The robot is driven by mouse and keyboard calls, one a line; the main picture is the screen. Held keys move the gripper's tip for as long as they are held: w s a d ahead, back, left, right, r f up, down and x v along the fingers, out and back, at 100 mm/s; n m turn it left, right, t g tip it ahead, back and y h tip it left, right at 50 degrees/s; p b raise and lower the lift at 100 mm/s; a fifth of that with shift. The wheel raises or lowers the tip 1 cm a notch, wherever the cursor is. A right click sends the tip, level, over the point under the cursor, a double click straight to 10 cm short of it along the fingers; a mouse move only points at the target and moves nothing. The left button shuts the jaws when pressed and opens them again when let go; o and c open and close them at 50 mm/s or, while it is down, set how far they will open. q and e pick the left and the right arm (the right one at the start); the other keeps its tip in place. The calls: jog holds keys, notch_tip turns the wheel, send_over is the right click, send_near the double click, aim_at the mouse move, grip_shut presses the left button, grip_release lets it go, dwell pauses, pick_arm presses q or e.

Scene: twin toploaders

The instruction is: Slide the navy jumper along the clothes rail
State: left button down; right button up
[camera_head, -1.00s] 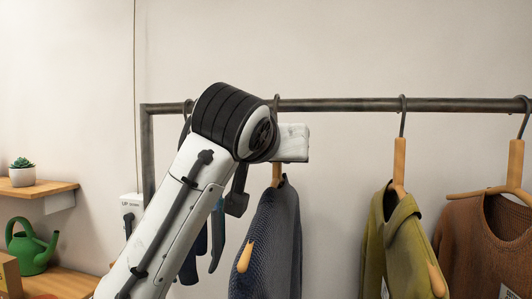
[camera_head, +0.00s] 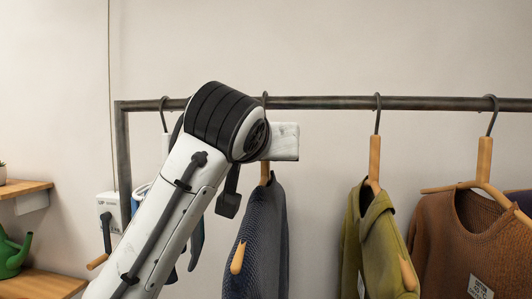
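A dark navy knitted jumper (camera_head: 262,245) hangs on a wooden hanger (camera_head: 265,172) from the dark metal clothes rail (camera_head: 330,103). My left arm comes up from the bottom left, in front of the rail, to just left of the jumper's hanger. A white block at the arm's end covers part of the hanger's hook. A black piece (camera_head: 229,192) hangs from the arm beside the jumper's left shoulder. The fingertips of my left gripper cannot be made out, so its grip and contact are unclear. My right gripper is not in view.
An olive jumper (camera_head: 380,245) and a brown jumper (camera_head: 465,240) hang to the right, with bare rail between navy and olive. Another hanger (camera_head: 164,145) and dark blue cloth show behind my arm. The rail's post (camera_head: 122,155), a wooden shelf (camera_head: 40,287) and a green watering can (camera_head: 12,255) are left.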

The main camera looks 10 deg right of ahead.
pick_arm(q)
jog(key=shift+f, duration=0.1)
dwell(0.7)
jog(key=c, duration=1.7)
grip_release()
jog(key=shift+f, duration=0.15)
jog(key=b+v, duration=0.2)
jog(key=v, duration=0.8)
jog(key=shift+s+a+b, duration=0.1)
jog(key=shift+s+b, duration=0.15)
jog(key=shift+b, duration=0.15)
